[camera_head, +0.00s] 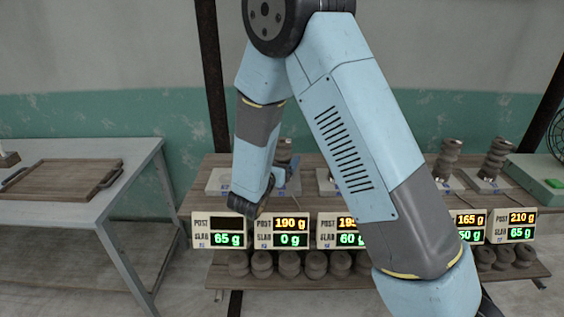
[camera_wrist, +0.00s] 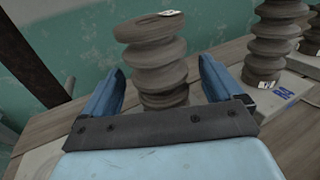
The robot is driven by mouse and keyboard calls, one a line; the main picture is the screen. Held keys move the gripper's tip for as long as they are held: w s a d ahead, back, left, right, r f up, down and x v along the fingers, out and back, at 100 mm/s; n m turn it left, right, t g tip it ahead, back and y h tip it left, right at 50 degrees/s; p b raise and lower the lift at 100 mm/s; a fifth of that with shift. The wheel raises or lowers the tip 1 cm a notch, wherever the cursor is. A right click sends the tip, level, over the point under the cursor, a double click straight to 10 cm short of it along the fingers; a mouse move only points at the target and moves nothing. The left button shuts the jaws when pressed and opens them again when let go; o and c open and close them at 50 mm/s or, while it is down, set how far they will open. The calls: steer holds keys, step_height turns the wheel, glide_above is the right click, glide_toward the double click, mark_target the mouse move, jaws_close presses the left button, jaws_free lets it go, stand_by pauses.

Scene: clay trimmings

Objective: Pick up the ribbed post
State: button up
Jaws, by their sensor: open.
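A grey-brown ribbed post (camera_wrist: 158,66) stands between the two blue fingers of my gripper (camera_wrist: 160,72) in the wrist view, with a small pale tag on its top. The fingers are open, one on each side, with a gap visible at the right finger. The post's lower part is hidden behind my gripper. In the head view my gripper (camera_head: 266,188) is low over the left part of the shelf, and a post top (camera_head: 284,146) shows just behind it.
More ribbed posts (camera_head: 448,160) stand along the shelf (camera_head: 522,205), partly hidden by my arm. Lit displays (camera_head: 290,232) line its front edge; the leftmost POST line is blank. Several ribbed pieces (camera_head: 289,263) sit below. A wooden tray (camera_head: 62,180) lies on the left bench.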

steer(key=x, duration=0.3)
steer(key=shift+w+d, duration=0.1)
steer(key=shift+w, duration=0.05)
steer(key=shift+c, duration=0.2)
steer(key=c, duration=1.5)
